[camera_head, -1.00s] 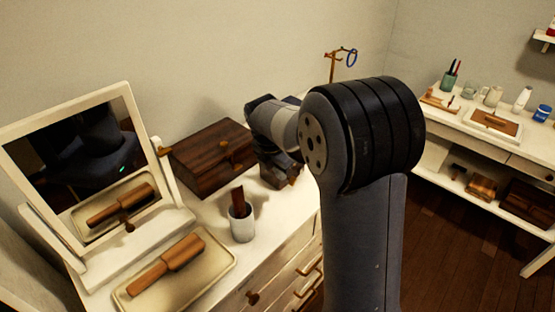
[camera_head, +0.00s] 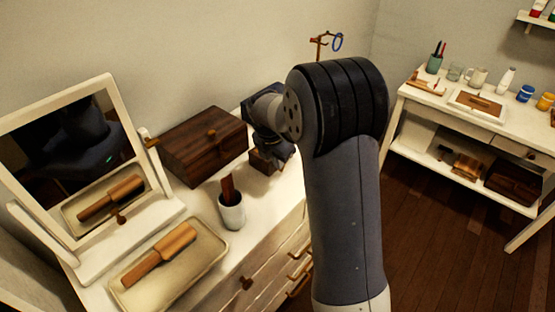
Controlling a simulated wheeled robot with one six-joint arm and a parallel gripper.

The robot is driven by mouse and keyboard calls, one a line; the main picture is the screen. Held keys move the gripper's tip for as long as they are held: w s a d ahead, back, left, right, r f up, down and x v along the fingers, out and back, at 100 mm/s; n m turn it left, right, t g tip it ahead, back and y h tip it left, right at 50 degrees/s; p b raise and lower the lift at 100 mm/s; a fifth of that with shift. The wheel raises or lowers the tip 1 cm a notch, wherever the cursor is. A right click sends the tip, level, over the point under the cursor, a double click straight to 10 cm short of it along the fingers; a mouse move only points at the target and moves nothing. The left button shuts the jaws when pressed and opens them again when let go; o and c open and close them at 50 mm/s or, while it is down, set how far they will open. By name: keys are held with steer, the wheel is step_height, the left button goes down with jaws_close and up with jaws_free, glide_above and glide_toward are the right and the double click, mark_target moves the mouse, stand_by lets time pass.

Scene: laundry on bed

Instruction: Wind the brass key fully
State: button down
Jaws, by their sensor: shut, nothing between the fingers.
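My gripper (camera_head: 279,153) hangs at the back right of the white dresser, mostly hidden behind my own arm. It is shut with nothing seen in it. A small brown wooden box (camera_head: 262,162) shows just below and beside it; I cannot tell whether they touch. A dark wooden chest (camera_head: 185,150) stands to the left of my gripper, with a small brass-coloured fitting (camera_head: 212,135) on it. I cannot tell whether this fitting is the key. No other key is clearly seen; one may be hidden behind my arm.
A white cup (camera_head: 232,212) with a brown item stands in front of the chest. A tray (camera_head: 205,262) with a wooden brush (camera_head: 160,252) lies at the front left. A tilting mirror (camera_head: 70,150) stands at the left. A brass stand (camera_head: 318,45) with a blue ring rises behind.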

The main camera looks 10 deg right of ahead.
steer(key=shift+w+d+r+g+y+p, duration=0.2)
steer(key=shift+g+y+p, duration=0.25)
steer(key=shift+p, duration=0.45)
steer(key=shift+w+d+r+g+y+p, duration=0.1)
steer(key=shift+d+g+y+p, duration=0.15)
steer(key=shift+y+p, duration=0.45)
